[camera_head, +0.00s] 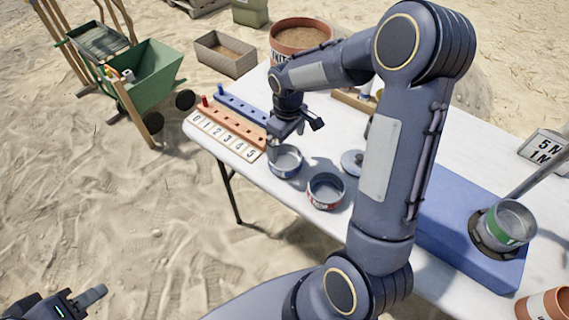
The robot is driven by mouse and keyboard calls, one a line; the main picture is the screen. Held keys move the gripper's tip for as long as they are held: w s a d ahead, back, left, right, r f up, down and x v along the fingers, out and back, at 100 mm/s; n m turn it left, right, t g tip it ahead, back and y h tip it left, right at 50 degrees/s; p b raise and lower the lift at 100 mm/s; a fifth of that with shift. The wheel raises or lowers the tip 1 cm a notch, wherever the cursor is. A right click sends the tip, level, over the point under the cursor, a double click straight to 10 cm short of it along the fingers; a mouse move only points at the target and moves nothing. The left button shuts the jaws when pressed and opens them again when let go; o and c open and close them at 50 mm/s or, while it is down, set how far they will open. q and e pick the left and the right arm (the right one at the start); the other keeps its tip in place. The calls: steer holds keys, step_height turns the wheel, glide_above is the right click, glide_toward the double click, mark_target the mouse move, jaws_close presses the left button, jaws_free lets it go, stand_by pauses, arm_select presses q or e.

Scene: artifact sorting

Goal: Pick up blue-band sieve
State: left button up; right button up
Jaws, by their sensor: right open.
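A round metal sieve (285,163) with a band that looks blue stands on the white table (392,222), near its front left. My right gripper (293,138) is above and at the back edge of this sieve, pointing down, with its fingers apart. I cannot tell whether a finger touches the rim. A second sieve (326,192) with a reddish band stands just to the right and nearer. A green-band sieve (508,226) sits on a dark ring at the right. My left gripper (88,300) is low at the bottom left, off the table, partly cut off; its jaw opening is unclear.
An orange and blue peg rack (235,122) with number cards (222,136) lies left of the sieves. A blue block (455,238) and a terracotta pot (545,303) are at the right. My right arm hides the table's middle. A green wheelbarrow (150,75) stands off the table.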

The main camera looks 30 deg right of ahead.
mark_target(284, 163)
steer(key=f, duration=0.5)
steer(key=w+f, duration=0.1)
steer(key=f, duration=0.2)
steer(key=shift+a+f, duration=0.1)
steer(key=shift+a, duration=0.1)
steer(key=c, duration=0.7)
